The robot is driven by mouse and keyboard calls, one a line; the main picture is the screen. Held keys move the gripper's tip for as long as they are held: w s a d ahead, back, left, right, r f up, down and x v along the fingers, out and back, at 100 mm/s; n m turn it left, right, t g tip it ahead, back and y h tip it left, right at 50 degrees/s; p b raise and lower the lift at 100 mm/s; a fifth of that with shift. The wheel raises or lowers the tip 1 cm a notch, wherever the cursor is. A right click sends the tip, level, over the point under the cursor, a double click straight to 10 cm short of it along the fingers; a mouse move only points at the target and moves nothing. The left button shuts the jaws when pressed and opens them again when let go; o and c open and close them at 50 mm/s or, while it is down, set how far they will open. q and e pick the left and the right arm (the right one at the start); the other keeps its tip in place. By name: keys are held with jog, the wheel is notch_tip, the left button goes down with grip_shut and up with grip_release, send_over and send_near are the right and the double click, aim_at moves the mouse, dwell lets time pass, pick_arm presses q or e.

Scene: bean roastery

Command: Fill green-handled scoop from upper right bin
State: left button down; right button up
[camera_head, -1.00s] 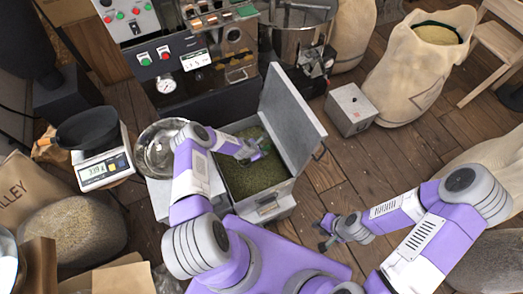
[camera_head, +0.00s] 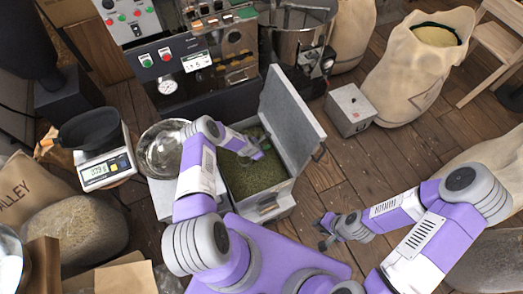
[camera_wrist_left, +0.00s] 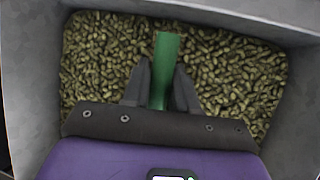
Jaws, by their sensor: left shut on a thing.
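The open grey metal bin (camera_head: 291,189) stands in front of the roasting machine and holds green beans (camera_head: 252,178). The beans also fill the left wrist view (camera_wrist_left: 235,75). My left gripper (camera_wrist_left: 162,88) is over the beans inside the bin, with its fingers on both sides of a green handle (camera_wrist_left: 165,70), shut on it. The scoop's bowl is hidden in the left wrist view, and only the handle shows. In the head view my left gripper (camera_head: 250,150) is small and the scoop cannot be made out clearly. My right gripper (camera_head: 325,232) is away from the bin, over the floor; its fingers are too small to judge.
The bin's raised lid (camera_head: 292,118) stands on its right side. A metal bowl (camera_head: 163,148) and a scale (camera_head: 106,170) with a black pan are to the left. A grey box (camera_head: 351,108) and a bean sack (camera_head: 412,75) are to the right.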

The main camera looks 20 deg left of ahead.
pick_arm(q)
notch_tip(320, 180, up, 12)
jog(key=p, duration=0.8)
jog(key=shift+f, duration=0.15)
dwell(1.1)
